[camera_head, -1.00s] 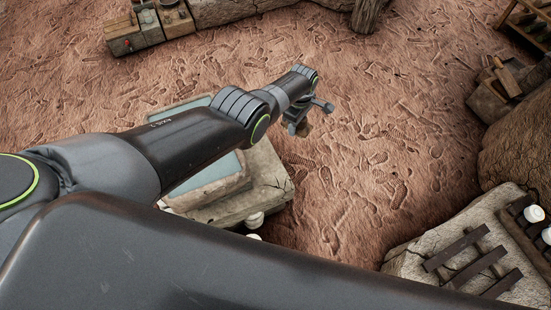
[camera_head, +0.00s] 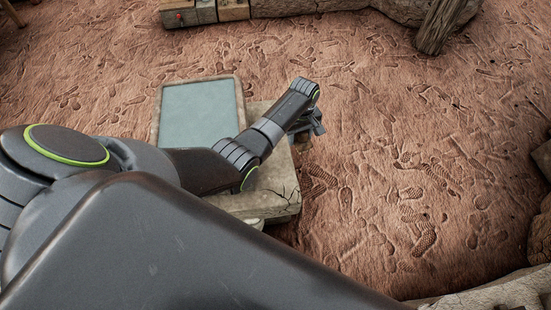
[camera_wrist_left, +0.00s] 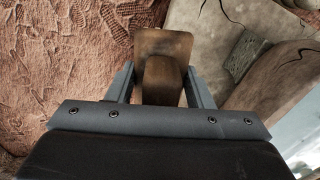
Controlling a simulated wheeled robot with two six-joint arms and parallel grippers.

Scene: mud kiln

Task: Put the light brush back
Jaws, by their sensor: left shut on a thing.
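My left gripper (camera_head: 308,125) is out over the right edge of a stone slab in the head view. In the left wrist view, my left gripper (camera_wrist_left: 162,90) is shut on a brown wooden piece (camera_wrist_left: 163,52), the light brush as far as I can tell. Only its brown block-like end shows between the fingers. Its other end is hidden. In the head view the brush is not clearly visible behind the gripper. My right gripper is not in view.
A stone slab (camera_head: 270,207) with a framed pale blue-grey panel (camera_head: 198,112) lies below my left arm. Wooden blocks (camera_head: 205,10) and a log (camera_head: 440,22) lie at the back. Another stone surface (camera_head: 500,292) is at the lower right. The earth floor between is open.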

